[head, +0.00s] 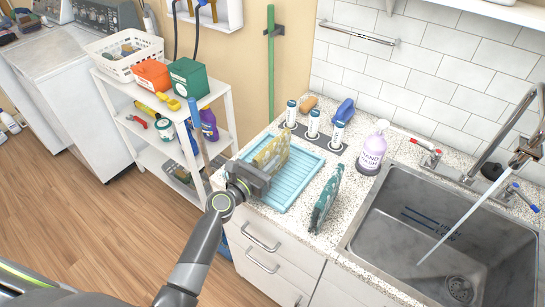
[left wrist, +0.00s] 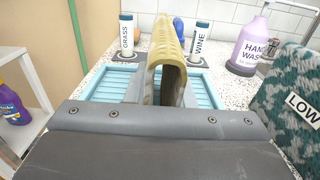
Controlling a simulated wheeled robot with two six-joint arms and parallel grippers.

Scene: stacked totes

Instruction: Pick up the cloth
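A yellow folded cloth (head: 271,153) stands on edge over the light blue ribbed tray (head: 292,184) on the counter. In the left wrist view the yellow cloth (left wrist: 166,52) rises between my grey fingers, which lie close against both its sides. My left gripper (head: 258,170) reaches in from the front left and appears shut on the cloth's near end. I cannot tell whether the cloth's lower edge touches the tray. A teal patterned cloth (head: 325,198) stands right of the tray; its label reads "LOW" in the left wrist view (left wrist: 290,90). My right gripper is not in view.
Labelled white bottles (head: 313,123) stand in a grey holder behind the tray. A hand wash bottle (head: 372,149) and the steel sink (head: 435,230) with running water are to the right. A white shelf cart (head: 160,95) stands left of the counter.

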